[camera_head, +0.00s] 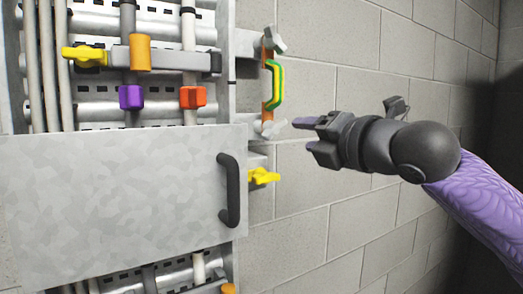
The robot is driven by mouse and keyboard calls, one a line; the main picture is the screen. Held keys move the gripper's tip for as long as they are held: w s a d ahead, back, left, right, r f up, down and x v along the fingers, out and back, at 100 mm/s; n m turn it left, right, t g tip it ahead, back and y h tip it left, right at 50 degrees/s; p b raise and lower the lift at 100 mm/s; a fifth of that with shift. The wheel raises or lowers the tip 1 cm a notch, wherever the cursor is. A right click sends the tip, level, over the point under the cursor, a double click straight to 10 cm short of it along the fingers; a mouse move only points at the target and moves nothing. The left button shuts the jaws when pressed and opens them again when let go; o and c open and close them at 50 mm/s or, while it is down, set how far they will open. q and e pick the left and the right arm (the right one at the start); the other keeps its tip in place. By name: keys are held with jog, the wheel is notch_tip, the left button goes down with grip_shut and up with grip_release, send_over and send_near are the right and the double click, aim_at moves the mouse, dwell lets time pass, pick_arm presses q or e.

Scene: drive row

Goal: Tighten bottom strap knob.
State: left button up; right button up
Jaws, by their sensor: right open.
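A grey wing knob (269,129) sits at the lower end of an orange vertical strap (267,58) on the right side of the wall unit. A similar grey knob (275,40) is at the strap's upper end. A green and yellow handle (278,85) stands out between them. My right gripper (304,136) is open and empty, just right of the lower knob, with its fingers pointing left toward it. It looks apart from the knob, but the depth gap is hard to tell. My left gripper is not in view.
A grey panel (110,205) with a black handle (229,190) covers the lower left. A yellow wing knob (263,177) sticks out below the grey knob. Another yellow knob (85,55) and coloured pipe clamps (193,97) are at upper left. The block wall (365,85) behind is bare.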

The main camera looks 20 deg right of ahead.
aim_at(280, 129)
jog(key=w+p, duration=0.1)
jog(key=w, duration=0.1)
jog(key=w+p, duration=0.1)
jog(key=w, duration=0.2)
jog(key=w+a+p, duration=0.1)
jog(key=w, duration=0.2)
jog(key=shift+w+r, duration=0.2)
jog(key=shift+r, duration=0.05)
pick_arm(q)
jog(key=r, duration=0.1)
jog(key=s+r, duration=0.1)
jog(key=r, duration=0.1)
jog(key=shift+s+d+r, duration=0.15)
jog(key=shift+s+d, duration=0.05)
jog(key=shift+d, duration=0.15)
pick_arm(e)
jog(key=shift+w, duration=0.15)
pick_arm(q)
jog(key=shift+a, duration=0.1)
pick_arm(e)
grip_shut()
